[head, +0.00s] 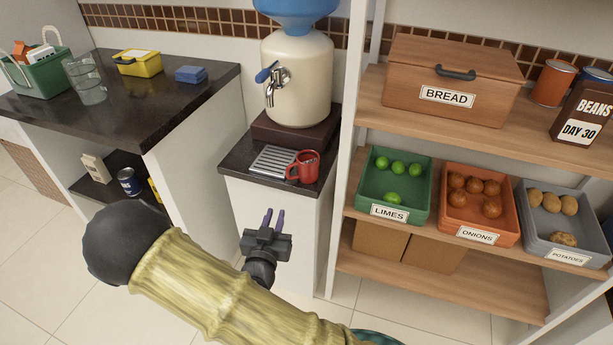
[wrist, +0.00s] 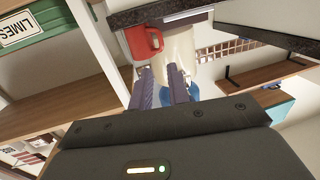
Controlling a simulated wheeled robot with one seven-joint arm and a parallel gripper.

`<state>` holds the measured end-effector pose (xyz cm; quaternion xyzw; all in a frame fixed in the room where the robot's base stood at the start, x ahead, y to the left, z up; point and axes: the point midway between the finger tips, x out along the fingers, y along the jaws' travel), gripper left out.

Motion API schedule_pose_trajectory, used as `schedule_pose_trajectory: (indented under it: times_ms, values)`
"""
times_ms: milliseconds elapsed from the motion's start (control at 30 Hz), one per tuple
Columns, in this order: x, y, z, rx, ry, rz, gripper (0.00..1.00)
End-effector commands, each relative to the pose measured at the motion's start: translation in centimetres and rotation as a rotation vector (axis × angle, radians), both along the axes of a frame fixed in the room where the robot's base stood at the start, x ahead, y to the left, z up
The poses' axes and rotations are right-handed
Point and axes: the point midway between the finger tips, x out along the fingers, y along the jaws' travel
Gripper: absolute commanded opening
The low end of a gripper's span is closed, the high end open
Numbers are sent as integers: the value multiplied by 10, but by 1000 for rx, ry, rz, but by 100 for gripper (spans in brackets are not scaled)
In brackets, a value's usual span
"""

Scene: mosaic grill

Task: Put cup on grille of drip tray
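The red cup (head: 306,168) stands upright on the small dark counter, just right of the grille of the drip tray (head: 272,161). Its handle points left, towards the grille, and overlaps the grille's right edge in the picture. The grille is a pale slatted plate in front of the dispenser, with nothing standing on it. My gripper (head: 274,216) is in front of the counter, below and nearer than the cup, and touches nothing. Its two purple fingers are apart and empty. In the wrist view, the cup (wrist: 144,43) appears beyond the open fingers (wrist: 163,80), towards the upper left.
The cream dispenser (head: 298,80) with a blue-handled tap stands on a dark block behind the cup and grille. A white shelf upright (head: 340,150) rises close to the cup's right. Shelves with limes, onions and potatoes crates stand farther right. A dark worktop (head: 125,110) is at left.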

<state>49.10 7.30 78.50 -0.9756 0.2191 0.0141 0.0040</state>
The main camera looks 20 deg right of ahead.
Motion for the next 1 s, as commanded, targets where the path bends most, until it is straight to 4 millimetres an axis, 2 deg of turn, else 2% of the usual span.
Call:
schedule_pose_trajectory:
  times_ms: [333,467,1000]
  values:
    - [-1,5,3,-15,-28,11,18]
    - [6,1,3,-14,-29,8,18]
    - [89,-39,3,-15,-28,7,18]
